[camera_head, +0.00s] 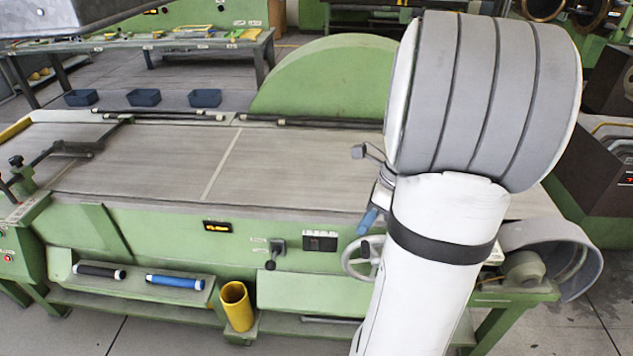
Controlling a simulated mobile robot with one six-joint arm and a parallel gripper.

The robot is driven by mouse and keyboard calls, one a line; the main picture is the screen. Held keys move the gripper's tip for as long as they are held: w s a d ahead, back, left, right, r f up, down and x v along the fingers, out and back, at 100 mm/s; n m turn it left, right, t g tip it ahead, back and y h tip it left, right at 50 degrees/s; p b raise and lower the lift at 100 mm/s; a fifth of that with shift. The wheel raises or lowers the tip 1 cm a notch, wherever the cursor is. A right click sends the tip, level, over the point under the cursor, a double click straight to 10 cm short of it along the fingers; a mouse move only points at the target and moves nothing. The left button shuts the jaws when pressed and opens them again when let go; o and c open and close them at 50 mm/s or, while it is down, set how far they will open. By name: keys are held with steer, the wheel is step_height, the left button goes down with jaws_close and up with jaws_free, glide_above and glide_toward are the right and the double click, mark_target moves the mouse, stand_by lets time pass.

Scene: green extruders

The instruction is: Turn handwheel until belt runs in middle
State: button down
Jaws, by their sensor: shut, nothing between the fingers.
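The handwheel (361,262) is a light grey spoked wheel on the front of the green machine, right of centre. Its right part is hidden behind my white arm. The wide grey belt (150,165) lies flat across the machine top, with a pale seam line crossing it. My arm covers much of the belt's right part, so I cannot tell whether it runs in the middle.
A roller end (560,255) juts out at the machine's right end. A yellow cup (237,306) stands at the front, near a shelf with a blue-handled tool (175,281). A lever (275,252) sticks out left of the handwheel. A large green guard (325,80) rises behind.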

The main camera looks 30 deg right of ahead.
steer(key=s+d+f+m+t+y+p, duration=0.1)
steer(key=s+d+m+t, duration=0.1)
steer(key=d+m, duration=0.55)
steer(key=s+d+f+m+t+y+p, duration=0.1)
steer(key=s+d+m+t, duration=0.1)
steer(key=d+m, duration=0.5)
steer(key=a+x, duration=0.1)
steer(key=x, duration=1.3)
steer(key=shift+s+m, duration=0.3)
steer(key=shift+m, duration=0.05)
steer(key=shift+a+f, duration=0.1)
steer(key=shift+w+a+f+p, duration=0.25)
steer(key=shift+a+f+p, duration=0.15)
steer(key=shift+p, duration=0.1)
steer(key=shift+r, duration=0.1)
